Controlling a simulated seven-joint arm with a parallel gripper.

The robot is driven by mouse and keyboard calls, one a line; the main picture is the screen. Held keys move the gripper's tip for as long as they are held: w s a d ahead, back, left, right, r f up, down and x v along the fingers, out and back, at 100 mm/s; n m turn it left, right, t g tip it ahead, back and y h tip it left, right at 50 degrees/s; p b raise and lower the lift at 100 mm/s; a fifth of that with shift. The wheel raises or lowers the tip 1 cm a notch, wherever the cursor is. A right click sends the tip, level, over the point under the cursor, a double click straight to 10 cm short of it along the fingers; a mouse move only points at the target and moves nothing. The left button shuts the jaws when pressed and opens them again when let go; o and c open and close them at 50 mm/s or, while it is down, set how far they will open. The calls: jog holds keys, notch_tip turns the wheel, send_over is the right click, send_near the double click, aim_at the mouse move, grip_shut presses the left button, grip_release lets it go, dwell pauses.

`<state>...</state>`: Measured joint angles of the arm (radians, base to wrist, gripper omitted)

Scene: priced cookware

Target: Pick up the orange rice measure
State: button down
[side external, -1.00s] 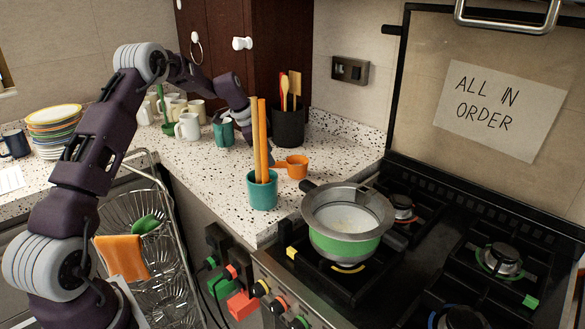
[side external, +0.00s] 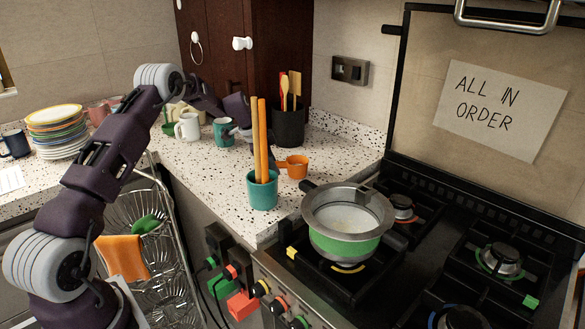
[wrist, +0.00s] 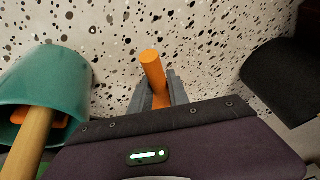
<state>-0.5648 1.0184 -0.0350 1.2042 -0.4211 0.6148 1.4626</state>
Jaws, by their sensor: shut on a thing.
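The orange rice measure (side external: 297,167) is on the speckled counter in the side view, just behind and right of the teal pot. Its short handle points left, toward the wooden sticks. My gripper (side external: 272,157) is low over the counter there, partly hidden behind the sticks. In the wrist view, the orange handle (wrist: 153,70) lies between the grey fingers of my gripper (wrist: 158,92), which is shut on it. The measure's cup is hidden in that view. I see no clear gap between the measure and the counter.
The teal pot (side external: 262,193) with two tall wooden sticks stands close in front; it also shows in the wrist view (wrist: 45,75). A black utensil holder (side external: 288,127) stands behind, a teal mug (side external: 222,131) to the left. A green-banded pan (side external: 345,247) sits on the stove at right.

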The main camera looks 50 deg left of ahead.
notch_tip(320, 180, up, 10)
jog(key=shift+r, duration=0.1)
dwell(0.4)
